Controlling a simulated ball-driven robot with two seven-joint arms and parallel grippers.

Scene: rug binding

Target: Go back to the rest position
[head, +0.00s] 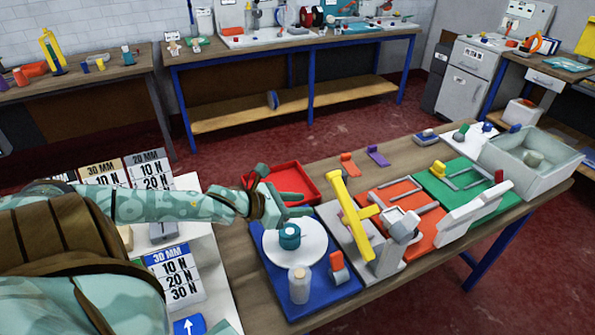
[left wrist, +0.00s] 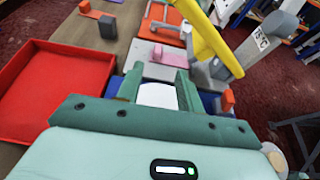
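My left gripper (head: 288,207) reaches in from the left above the table, over the back edge of a blue board near a red tray (head: 293,181). In the left wrist view its two fingers (left wrist: 159,84) stand apart with nothing held between them. A white round plate (head: 312,245) on the blue board (head: 268,272) carries a teal round piece (head: 289,238). Part of the plate shows between the fingers in the left wrist view (left wrist: 158,97). My right gripper is in neither view.
A yellow-handled press (head: 352,217) stands right of the plate. A clear bottle (head: 299,285) and an orange-topped block (head: 338,266) stand at the board's front. Orange and green boards and a grey bin (head: 553,182) lie farther right. Force cards (head: 174,275) stand at left.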

